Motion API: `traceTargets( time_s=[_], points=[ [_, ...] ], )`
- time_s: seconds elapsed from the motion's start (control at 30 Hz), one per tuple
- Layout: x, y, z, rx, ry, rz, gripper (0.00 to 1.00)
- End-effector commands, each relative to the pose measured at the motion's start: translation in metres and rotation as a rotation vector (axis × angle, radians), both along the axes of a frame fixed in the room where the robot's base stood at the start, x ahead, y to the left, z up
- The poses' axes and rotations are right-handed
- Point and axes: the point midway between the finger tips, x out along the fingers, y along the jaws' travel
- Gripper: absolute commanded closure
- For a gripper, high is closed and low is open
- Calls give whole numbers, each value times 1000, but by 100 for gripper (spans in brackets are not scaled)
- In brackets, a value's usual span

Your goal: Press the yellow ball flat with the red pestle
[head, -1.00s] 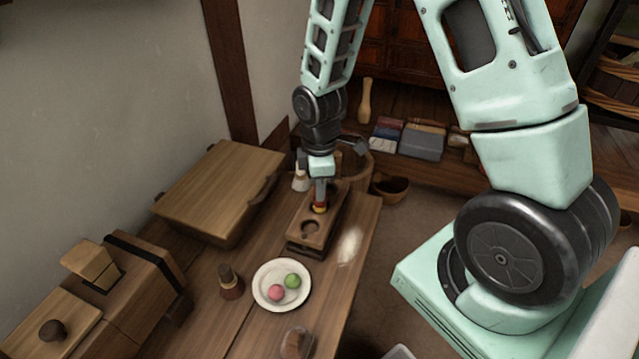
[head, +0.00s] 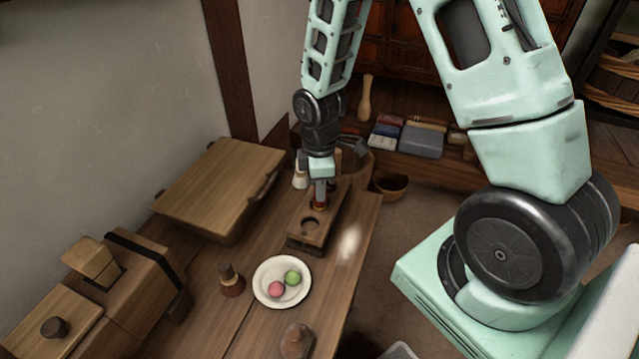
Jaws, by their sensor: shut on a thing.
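My gripper (head: 319,184) points straight down over the far end of a wooden block (head: 306,240). It is shut on the red pestle (head: 319,205), of which only a small dark red part shows below the fingers. The pestle's lower end is at the block's far hollow. The yellow ball does not show now; the pestle and gripper cover that spot. The block's near hollow (head: 310,225) looks empty. A white plate (head: 262,286) in front of the block carries a pink ball (head: 276,289) and a green ball (head: 292,278).
A dark pestle-like piece (head: 231,280) stands left of the plate, and another wooden piece (head: 296,341) stands at the near edge. A large wooden box (head: 220,185) lies at the back left. A pale powdery patch (head: 349,242) lies right of the block.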

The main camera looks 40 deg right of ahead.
Motion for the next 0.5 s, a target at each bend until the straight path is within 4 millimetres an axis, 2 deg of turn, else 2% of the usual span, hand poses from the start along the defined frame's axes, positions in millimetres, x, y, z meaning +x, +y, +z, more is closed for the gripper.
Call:
traceTargets(
  time_s=[0.5],
  points=[
    [0,0,1,0,1,0,99]
  ],
)
